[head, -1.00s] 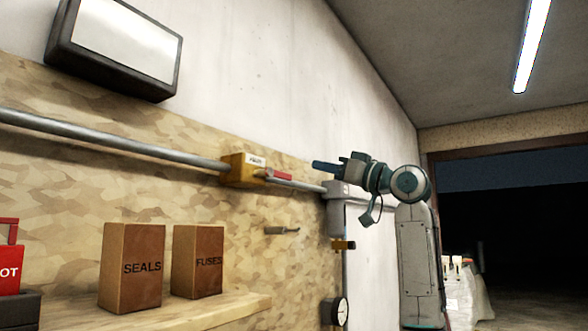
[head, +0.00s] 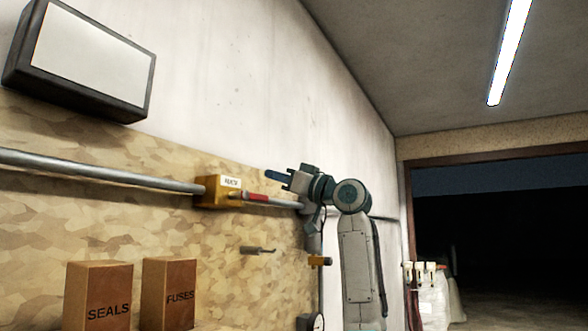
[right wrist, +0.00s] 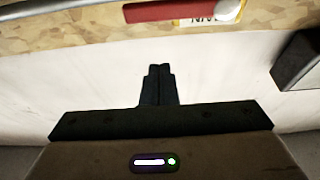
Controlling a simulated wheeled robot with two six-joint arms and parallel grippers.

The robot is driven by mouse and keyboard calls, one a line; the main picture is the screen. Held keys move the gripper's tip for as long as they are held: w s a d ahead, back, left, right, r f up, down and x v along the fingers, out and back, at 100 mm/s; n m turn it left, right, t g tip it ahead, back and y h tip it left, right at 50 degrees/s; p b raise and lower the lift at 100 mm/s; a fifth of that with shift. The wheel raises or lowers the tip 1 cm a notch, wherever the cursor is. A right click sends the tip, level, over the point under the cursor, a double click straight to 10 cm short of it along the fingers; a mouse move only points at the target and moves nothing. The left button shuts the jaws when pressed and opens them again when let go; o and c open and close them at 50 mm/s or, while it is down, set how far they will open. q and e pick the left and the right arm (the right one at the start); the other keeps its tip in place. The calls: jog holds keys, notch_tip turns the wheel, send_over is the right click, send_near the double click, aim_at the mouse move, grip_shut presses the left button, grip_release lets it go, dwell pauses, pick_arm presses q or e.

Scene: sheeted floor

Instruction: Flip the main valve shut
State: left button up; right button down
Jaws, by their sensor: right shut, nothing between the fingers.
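The main valve (head: 211,193) is a yellow block on a grey pipe along the wall, with a white label. Its red handle (head: 255,196) points right, lying along the pipe. In the right wrist view the red handle (right wrist: 165,10) and the label reading MAIN (right wrist: 213,14) show at the top edge. My right gripper (head: 268,175) is shut and empty, just above and right of the handle, with no visible contact. Its closed fingers (right wrist: 160,72) point toward the handle in the right wrist view, with a gap between. My left gripper is not in view.
The grey pipe (head: 110,174) runs along the camouflage-patterned board. A small hook (head: 258,250) sticks out below the valve. Boxes marked SEALS (head: 98,300) and FUSES (head: 168,292) stand lower left. A dark-framed panel (head: 90,58) hangs above.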

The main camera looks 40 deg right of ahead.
aim_at(249, 197)
pick_arm(q)
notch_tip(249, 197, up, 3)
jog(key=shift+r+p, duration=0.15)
jog(key=shift+p, duration=0.95)
pick_arm(e)
jog(key=f, duration=0.1)
jog(key=w+f, duration=0.1)
jog(key=f, duration=0.1)
jog(key=shift+w+a+f, duration=0.2)
jog(key=shift+w+a, duration=0.05)
jog(key=shift+w, duration=0.1)
jog(key=shift+a, duration=0.2)
